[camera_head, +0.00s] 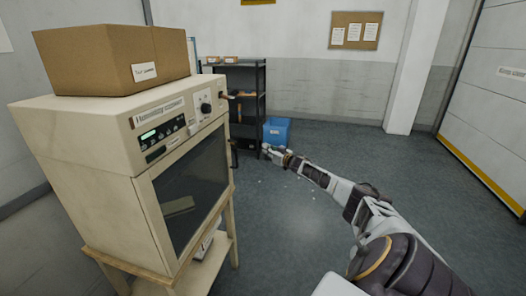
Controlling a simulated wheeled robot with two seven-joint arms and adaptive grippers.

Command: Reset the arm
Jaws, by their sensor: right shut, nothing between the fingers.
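My right arm reaches in from the lower right. My right gripper (268,150) is at its far end, shut and empty, in front of the black shelf and blue bin and to the right of the cream machine. It is small in view and does not appear to touch anything. My left gripper is out of view.
A cream cabinet machine (70,130) with a dark glass door stands on a wooden stand (235,235) at left, a cardboard box (95,60) on top. A black shelf (262,95) and a blue bin (277,130) stand behind. The grey floor (400,170) at right is clear.

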